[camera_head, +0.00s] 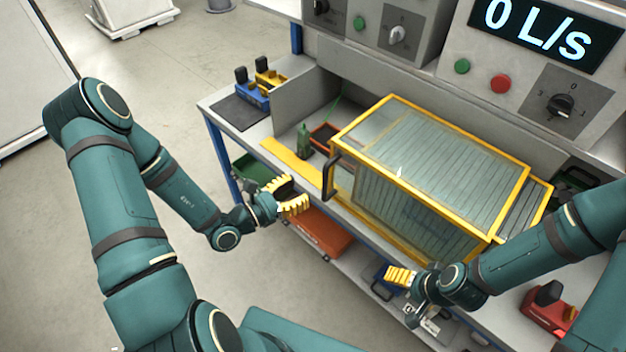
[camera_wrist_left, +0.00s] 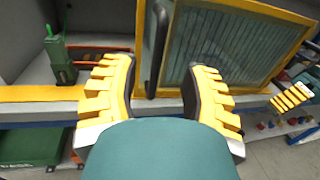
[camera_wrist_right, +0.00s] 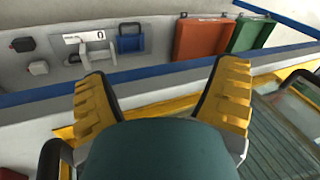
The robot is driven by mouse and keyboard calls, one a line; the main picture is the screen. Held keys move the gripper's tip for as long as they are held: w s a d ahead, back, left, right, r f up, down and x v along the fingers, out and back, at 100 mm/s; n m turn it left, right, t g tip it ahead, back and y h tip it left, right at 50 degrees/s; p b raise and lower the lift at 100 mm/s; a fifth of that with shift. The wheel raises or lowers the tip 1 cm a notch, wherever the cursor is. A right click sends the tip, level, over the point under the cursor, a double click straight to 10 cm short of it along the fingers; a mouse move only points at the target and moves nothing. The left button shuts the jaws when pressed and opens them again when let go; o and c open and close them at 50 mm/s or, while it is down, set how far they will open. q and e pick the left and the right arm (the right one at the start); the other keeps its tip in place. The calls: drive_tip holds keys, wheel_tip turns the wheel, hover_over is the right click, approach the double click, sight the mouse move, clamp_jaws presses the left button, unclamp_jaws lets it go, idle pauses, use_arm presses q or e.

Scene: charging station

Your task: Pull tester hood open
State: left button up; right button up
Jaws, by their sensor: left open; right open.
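The tester hood (camera_head: 440,150) is a yellow-framed box with clear panels on the workbench, and it looks closed. A black handle (camera_head: 329,178) stands on its left part. In the left wrist view the hood (camera_wrist_left: 225,45) fills the upper right, and the handle (camera_wrist_left: 155,50) shows beyond the gap between my fingers. My left gripper (camera_head: 293,194) is open and empty, just left of the handle and apart from it. My right gripper (camera_head: 399,277) is open and empty in front of the bench's front edge, below the hood. It also shows open in the right wrist view (camera_wrist_right: 164,95).
Blue and yellow tools (camera_head: 258,85) sit at the bench's left end. A lower shelf holds an orange case (camera_head: 318,234). Control panels with a display (camera_head: 548,28) stand behind.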

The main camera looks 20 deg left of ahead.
use_arm(q)
drive_tip(key=shift+v, duration=1.6)
